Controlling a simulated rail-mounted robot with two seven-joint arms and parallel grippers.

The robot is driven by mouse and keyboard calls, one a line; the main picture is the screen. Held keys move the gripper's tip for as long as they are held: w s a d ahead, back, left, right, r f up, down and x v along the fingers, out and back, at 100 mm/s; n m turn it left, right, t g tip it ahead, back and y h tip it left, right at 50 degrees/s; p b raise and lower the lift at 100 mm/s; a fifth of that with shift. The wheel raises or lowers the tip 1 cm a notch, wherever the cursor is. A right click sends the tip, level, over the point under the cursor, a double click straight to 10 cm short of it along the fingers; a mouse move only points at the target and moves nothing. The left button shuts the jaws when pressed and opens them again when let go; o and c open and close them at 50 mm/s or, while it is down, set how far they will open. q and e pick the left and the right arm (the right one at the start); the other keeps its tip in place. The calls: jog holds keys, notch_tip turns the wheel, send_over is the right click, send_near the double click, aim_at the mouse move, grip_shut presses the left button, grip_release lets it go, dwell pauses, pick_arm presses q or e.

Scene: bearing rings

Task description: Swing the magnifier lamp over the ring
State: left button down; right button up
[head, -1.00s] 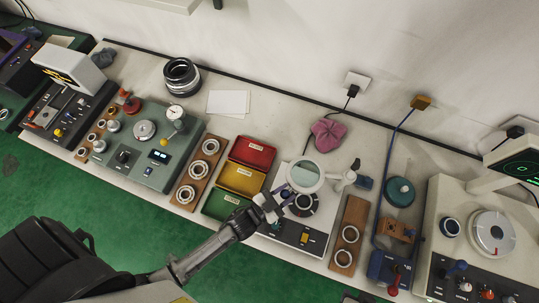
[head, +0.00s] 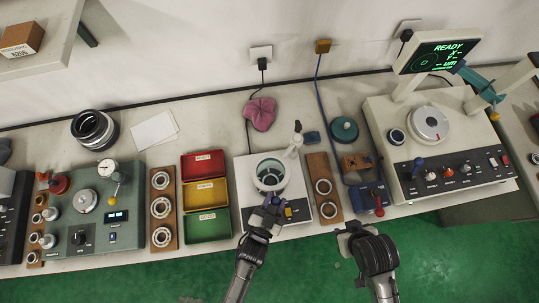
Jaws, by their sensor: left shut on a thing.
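The magnifier lamp's white round head (head: 287,177) is above the dark round stage of a white inspection unit (head: 245,170). Its short white arm (head: 294,150) runs to the back right of the unit. Something dark and round shows through the lens, but I cannot tell whether a ring lies there. My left gripper (head: 272,201) is shut at the front edge of the lamp head, by a small purple-blue part. My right gripper (head: 350,231) is in front of the bench edge, away from the lamp; its jaws are too unclear to read.
Red, yellow and green bins (head: 206,195) stand left of the unit. Wooden ring boards (head: 162,236) (head: 322,172) lie either side. A pink cloth (head: 261,113) lies behind. A measuring machine (head: 440,140) with a lit READY screen (head: 438,51) stands right.

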pick_arm(q)
jog(key=shift+d+f, duration=0.15)
jog(key=c, duration=0.8)
grip_release()
jog(key=shift+d, duration=0.1)
jog(key=b+v, duration=0.1)
jog(key=v, duration=1.3)
jog(key=shift+b, duration=0.3)
jog(key=shift+w, duration=0.1)
